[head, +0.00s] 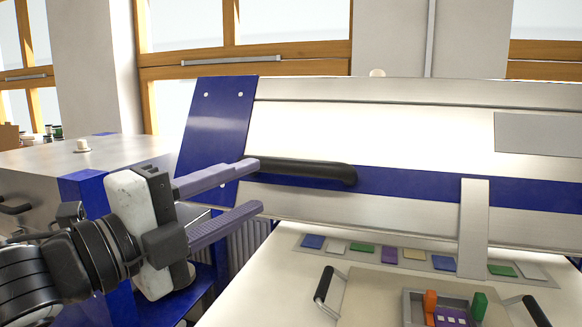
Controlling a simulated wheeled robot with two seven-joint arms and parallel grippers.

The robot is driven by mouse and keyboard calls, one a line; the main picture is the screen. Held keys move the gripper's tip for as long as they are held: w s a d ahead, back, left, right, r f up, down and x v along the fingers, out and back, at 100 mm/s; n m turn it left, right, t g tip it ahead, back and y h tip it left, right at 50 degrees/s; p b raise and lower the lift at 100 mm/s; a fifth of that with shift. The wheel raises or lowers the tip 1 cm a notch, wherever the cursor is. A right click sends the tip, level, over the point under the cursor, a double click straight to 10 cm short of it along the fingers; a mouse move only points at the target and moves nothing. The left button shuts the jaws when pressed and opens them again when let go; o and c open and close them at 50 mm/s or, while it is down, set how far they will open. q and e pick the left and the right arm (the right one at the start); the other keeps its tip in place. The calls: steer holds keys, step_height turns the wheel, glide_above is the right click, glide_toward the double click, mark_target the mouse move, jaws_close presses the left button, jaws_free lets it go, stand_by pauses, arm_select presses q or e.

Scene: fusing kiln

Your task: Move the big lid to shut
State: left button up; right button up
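A black bar handle (310,171) sits on the lid's left half. My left gripper (254,187) is open, with its two purple-grey fingers pointing right. The upper fingertip overlaps the handle's left end in the picture; I cannot tell whether they touch. Nothing shows between the fingers. My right gripper is not in view.
Below the lid, a pale surface (255,290) carries a row of coloured square tiles (390,254). A tray with black handles (365,300) holds small coloured blocks at the front right. Another metal-topped kiln (50,158) stands at the left. Windows are behind.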

mark_target(286, 169)
arm_select(q)
steer(key=p+x, duration=0.1)
steer(key=x, duration=0.9)
steer(key=shift+w+r, duration=0.1)
steer(key=shift+r, duration=0.1)
jaws_close()
